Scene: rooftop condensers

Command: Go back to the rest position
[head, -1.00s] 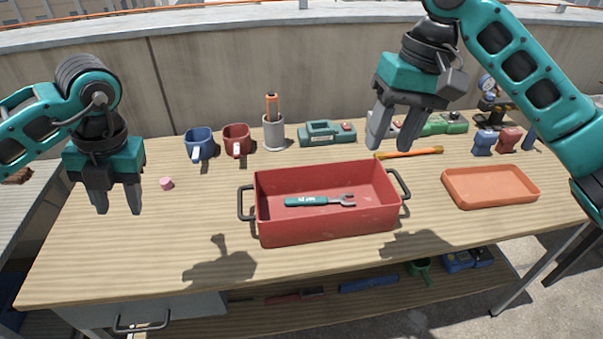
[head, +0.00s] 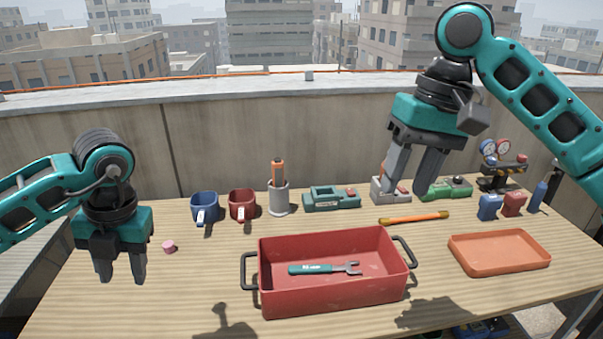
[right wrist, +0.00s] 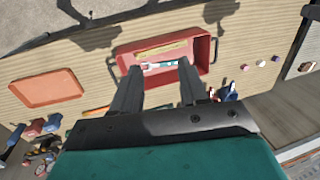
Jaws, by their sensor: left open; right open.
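My left gripper (head: 121,268) is open and empty above the left part of the table, near a small pink piece (head: 169,247). My right gripper (head: 411,187) is open and empty, raised above the back right of the table. It also shows in the right wrist view (right wrist: 158,75) with its fingers apart. A red tray with black handles (head: 335,295) stands on the table between the grippers, apart from both. A teal open-ended wrench (head: 318,268) lies inside it. The right wrist view also shows a yellowish strip (right wrist: 160,51) inside the tray.
A blue mug (head: 205,208), a red mug (head: 242,205), a grey holder (head: 279,200) and a teal device (head: 331,200) line the back. An orange-yellow rod (head: 414,218) and an orange tray (head: 499,253) lie right. A gauge set (head: 500,175) stands back right. The front left table is clear.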

